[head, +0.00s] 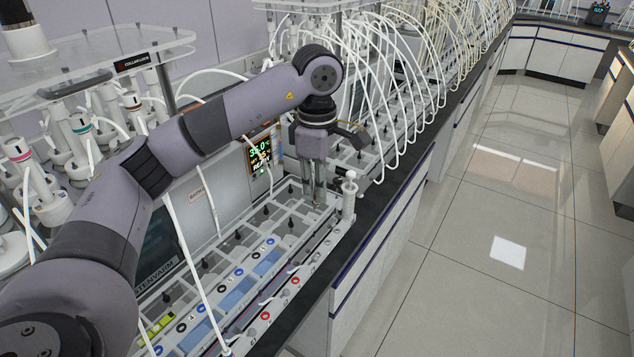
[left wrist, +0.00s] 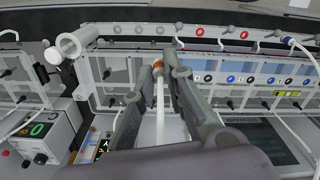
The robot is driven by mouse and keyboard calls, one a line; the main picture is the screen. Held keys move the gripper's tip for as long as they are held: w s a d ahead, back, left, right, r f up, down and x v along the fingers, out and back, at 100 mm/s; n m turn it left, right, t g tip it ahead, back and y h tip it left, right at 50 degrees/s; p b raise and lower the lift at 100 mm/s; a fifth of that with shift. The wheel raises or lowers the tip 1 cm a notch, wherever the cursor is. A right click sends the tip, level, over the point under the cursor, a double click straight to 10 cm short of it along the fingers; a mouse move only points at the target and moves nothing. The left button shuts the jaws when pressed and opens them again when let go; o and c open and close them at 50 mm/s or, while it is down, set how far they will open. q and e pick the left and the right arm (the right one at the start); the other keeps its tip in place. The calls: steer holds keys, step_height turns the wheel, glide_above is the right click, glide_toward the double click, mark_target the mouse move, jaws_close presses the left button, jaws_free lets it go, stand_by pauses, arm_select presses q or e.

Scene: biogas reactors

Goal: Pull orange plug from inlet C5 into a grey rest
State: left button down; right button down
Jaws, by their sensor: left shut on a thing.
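My left gripper (head: 315,201) points down over the far end of the front reactor unit, just left of a white upright cylinder. In the left wrist view its fingers (left wrist: 165,72) are shut on the orange plug (left wrist: 158,64), whose white tube (left wrist: 159,105) runs back between the fingers. In the head view the plug is too small to make out clearly. The inlet labels cannot be read, so I cannot tell which inlet is C5 or whether the plug is still seated. Small grey pegs, perhaps rests, line the front rail (left wrist: 179,28). My right gripper is out of view.
The white cylinder (head: 349,195) stands close beside the gripper; it also shows in the left wrist view (left wrist: 72,46). Another white tube (head: 194,270) crosses the front unit. Looping tubes (head: 400,80) crowd the units behind. The aisle floor (head: 470,250) is clear.

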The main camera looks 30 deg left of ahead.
arm_select(q)
steer(key=shift+f+b, duration=5)
steer(key=shift+f, duration=2.15)
steer(key=shift+f+b, duration=0.8)
steer(key=shift+f, duration=0.3)
steer(key=c, duration=1.6)
jaws_free()
steer(key=shift+o, duration=0.2)
step_height(320, 180, up, 12)
steer(key=shift+w, duration=0.1)
